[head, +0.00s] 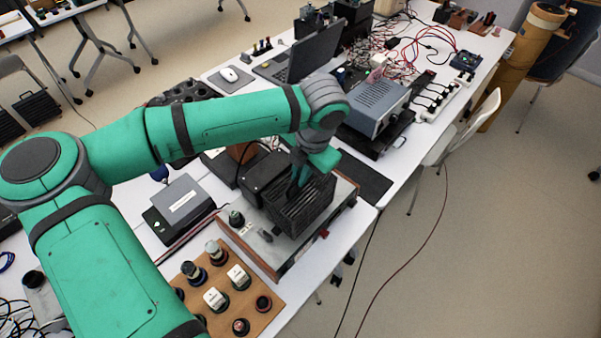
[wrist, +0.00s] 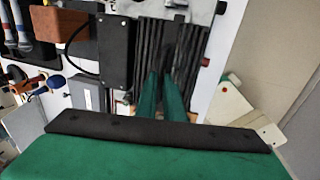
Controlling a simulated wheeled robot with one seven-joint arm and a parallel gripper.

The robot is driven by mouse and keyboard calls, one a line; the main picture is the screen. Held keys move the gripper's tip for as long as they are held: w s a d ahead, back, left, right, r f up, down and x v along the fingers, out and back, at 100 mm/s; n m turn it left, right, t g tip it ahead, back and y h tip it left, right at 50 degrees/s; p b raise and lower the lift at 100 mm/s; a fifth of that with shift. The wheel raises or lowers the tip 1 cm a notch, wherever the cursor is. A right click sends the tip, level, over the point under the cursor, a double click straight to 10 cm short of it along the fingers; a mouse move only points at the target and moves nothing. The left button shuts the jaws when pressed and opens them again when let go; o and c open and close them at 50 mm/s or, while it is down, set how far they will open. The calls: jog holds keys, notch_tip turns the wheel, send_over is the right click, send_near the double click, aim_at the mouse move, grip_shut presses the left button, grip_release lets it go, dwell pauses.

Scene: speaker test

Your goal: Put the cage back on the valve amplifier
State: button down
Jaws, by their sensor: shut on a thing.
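The valve amplifier (head: 262,243) stands on the white table, a metal-topped chassis with reddish wooden sides and a black transformer box (head: 265,175) at its back left. The cage (head: 313,207), black and slatted, is over the amplifier's right part, beside the transformer box. My gripper (head: 298,182) comes down from above and is shut on the cage. In the wrist view, its green fingers (wrist: 163,82) reach to the middle of the slatted cage (wrist: 151,45), with the transformer box (wrist: 115,52) to the left. I cannot tell whether the cage touches the chassis. No valves are visible.
A blue-grey instrument (head: 376,106) and a laptop (head: 312,52) stand behind. A pale chair (head: 452,140) is beside the table's right edge.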

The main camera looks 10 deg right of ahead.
jog(key=shift+f, duration=0.3)
jog(key=c, duration=1.8)
grip_release()
